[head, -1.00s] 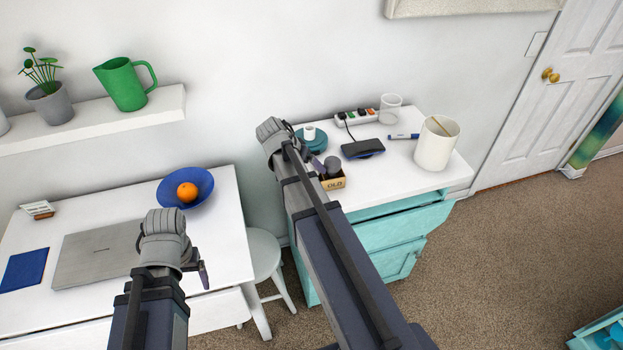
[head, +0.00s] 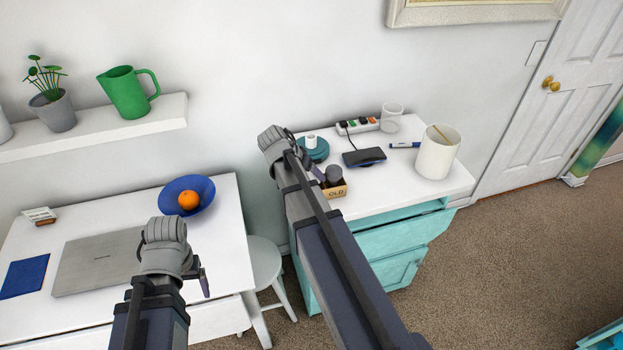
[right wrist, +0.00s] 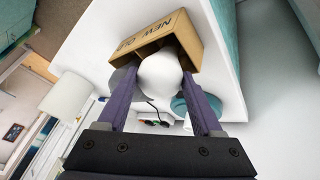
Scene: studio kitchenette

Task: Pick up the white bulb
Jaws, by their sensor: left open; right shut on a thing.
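The white bulb (right wrist: 160,75) is between the two purple fingers of my right gripper (right wrist: 163,95) in the right wrist view. The gripper is shut on it. The bulb overlaps a cardboard box (right wrist: 188,38) marked NEW and OLD; I cannot tell if it is clear of the box. In the head view the bulb is hidden by my right arm, while the box (head: 338,191) shows on the white top of the teal cabinet. A grey bulb (head: 333,174) stands in the box. My left gripper (head: 203,280) is open and empty, in front of the white desk.

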